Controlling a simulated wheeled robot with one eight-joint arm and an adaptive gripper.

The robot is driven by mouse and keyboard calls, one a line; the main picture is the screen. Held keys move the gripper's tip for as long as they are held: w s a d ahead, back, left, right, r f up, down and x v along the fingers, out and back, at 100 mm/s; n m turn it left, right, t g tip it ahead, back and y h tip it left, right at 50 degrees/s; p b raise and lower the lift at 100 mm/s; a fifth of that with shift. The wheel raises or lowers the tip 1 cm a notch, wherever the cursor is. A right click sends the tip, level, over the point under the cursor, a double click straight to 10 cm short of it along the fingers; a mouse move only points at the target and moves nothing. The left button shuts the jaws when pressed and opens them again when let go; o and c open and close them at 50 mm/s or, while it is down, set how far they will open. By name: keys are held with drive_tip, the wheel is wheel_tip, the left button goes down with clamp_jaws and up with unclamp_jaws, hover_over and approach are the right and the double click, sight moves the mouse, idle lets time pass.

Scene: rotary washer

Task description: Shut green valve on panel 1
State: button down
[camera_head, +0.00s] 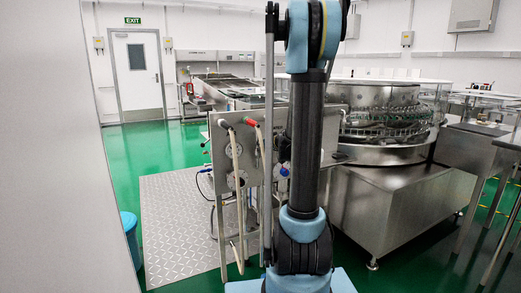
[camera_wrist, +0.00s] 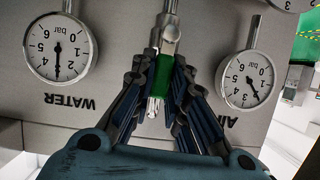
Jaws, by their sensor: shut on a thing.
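The green valve (camera_wrist: 163,75) shows in the wrist view as a green handle on a metal stem, at the centre between my fingers. My gripper (camera_wrist: 164,88) is shut on this green handle, with a finger on each side of it. The end of the handle is partly hidden by the fingers. The panel (camera_wrist: 110,20) behind it is grey metal with upside-down lettering that reads WATER and AIR. In the head view the panel (camera_head: 226,160) stands left of my arm, which hides part of it; my gripper and the green valve cannot be made out there.
Round gauges flank the valve, one at left (camera_wrist: 61,48) and one at right (camera_wrist: 245,79). In the head view, hoses (camera_head: 235,165) hang on the panel's front. A round steel washer (camera_head: 385,125) stands at right. A metal floor plate (camera_head: 178,225) lies clear at left.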

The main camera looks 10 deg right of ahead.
drive_tip(key=w+d+f+m+t+y, duration=0.1)
drive_tip(key=d+f+m+y, duration=0.3)
drive_tip(key=m, duration=0.9)
drive_tip(key=shift+d+f+y, duration=0.3)
drive_tip(key=shift+f+y, duration=0.15)
drive_tip(key=shift+y, duration=1.05)
drive_tip(key=shift+w, duration=0.1)
drive_tip(key=c, duration=1.6)
unclamp_jaws()
drive_tip(key=shift+f, duration=0.1)
drive_tip(key=shift+o, duration=0.2)
drive_tip(key=v, duration=1.1)
drive_tip(key=shift+s+d, duration=0.3)
